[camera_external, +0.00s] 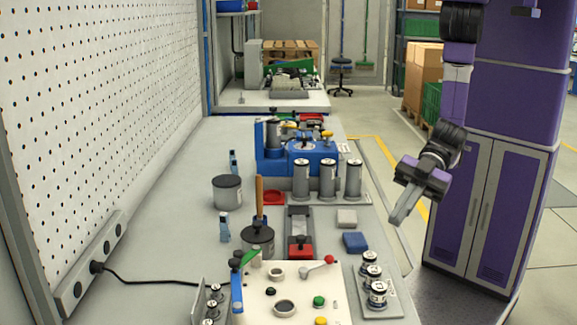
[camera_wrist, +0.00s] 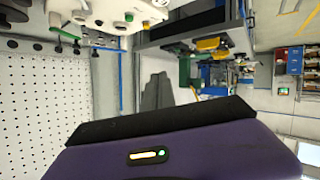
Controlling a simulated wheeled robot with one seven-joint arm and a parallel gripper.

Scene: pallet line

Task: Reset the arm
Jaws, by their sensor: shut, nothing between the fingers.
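My gripper (camera_external: 401,213) hangs at the end of my purple and grey arm, in the right half of the external view. It is off the right edge of the long workbench (camera_external: 190,255) and points down and to the left. Its fingers are together with nothing between them. It touches nothing that I can see. In the wrist view my gripper's grey fingers (camera_wrist: 158,93) show in the middle above the purple wrist housing.
The bench holds a blue fixture (camera_external: 313,152), several grey cylinders, a grey pot (camera_external: 227,191), a blue block (camera_external: 355,242) and a white control panel (camera_external: 262,300) with coloured knobs. A pegboard (camera_external: 95,110) stands at left.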

